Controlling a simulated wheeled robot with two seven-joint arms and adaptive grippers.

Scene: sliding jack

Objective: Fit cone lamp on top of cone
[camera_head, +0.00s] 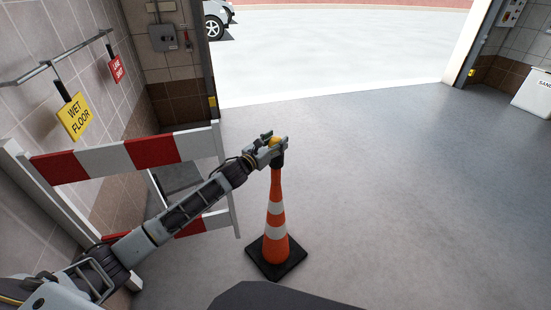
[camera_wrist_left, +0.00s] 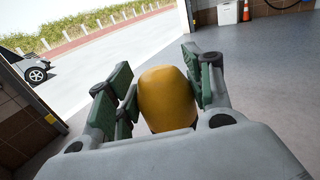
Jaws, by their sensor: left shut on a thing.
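The traffic cone (camera_head: 275,215) is orange with white bands and stands upright on a black square base on the grey floor. My left gripper (camera_head: 274,143) is right over the cone's tip, shut on the yellow cone lamp (camera_head: 273,141). In the left wrist view the lamp (camera_wrist_left: 167,99) is a rounded yellow dome between the green finger pads (camera_wrist_left: 165,90). A dark piece shows below the gripper at the cone's top; I cannot tell whether the lamp is seated on the cone or just above it. My right gripper is not in view.
A red and white barrier (camera_head: 125,155) stands to the left, close to my left arm. Yellow and red signs (camera_head: 74,116) hang from a wall rail. A white sand bin (camera_head: 535,92) is at the far right. The floor right of the cone is clear.

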